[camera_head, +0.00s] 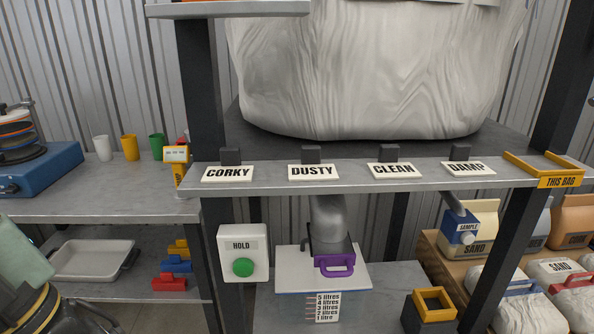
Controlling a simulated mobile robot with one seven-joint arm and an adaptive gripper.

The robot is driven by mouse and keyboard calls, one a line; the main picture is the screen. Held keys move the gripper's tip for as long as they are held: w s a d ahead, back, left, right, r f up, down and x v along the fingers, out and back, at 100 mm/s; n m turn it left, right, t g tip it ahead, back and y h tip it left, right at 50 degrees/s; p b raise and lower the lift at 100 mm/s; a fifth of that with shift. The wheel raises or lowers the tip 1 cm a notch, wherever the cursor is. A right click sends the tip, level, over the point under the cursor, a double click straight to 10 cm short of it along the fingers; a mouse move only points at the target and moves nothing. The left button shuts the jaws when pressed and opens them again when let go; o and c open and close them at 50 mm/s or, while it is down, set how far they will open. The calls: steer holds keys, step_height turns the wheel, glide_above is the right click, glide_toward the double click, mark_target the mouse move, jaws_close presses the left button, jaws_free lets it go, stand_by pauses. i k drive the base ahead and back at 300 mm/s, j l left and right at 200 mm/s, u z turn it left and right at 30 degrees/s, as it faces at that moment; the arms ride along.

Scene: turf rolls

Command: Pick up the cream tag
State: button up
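Several pale off-white tags with black lettering lie in a row along the front edge of the grey shelf (270,184). They read CORKY (228,174), DUSTY (313,172), CLEAN (394,170) and DAMP (468,168). No gripper fingers show in the frame. A dark part with a yellow ring and a pale green piece are cut off at the lower left, and I cannot tell what they are.
A large whitish bag (370,70) stands behind the tags. A yellow THIS BAG holder (558,182) is at the shelf's right end. Dark posts (203,90) flank the shelf. Below are a HOLD box (243,254) with a green button and a purple-handled scoop (335,262).

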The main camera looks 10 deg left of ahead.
mark_target(311, 169)
steer(key=i+l+u, duration=0.1)
steer(key=l+u, duration=0.6)
steer(key=u, duration=0.15)
steer(key=l+u, duration=0.25)
steer(key=l, duration=1.45)
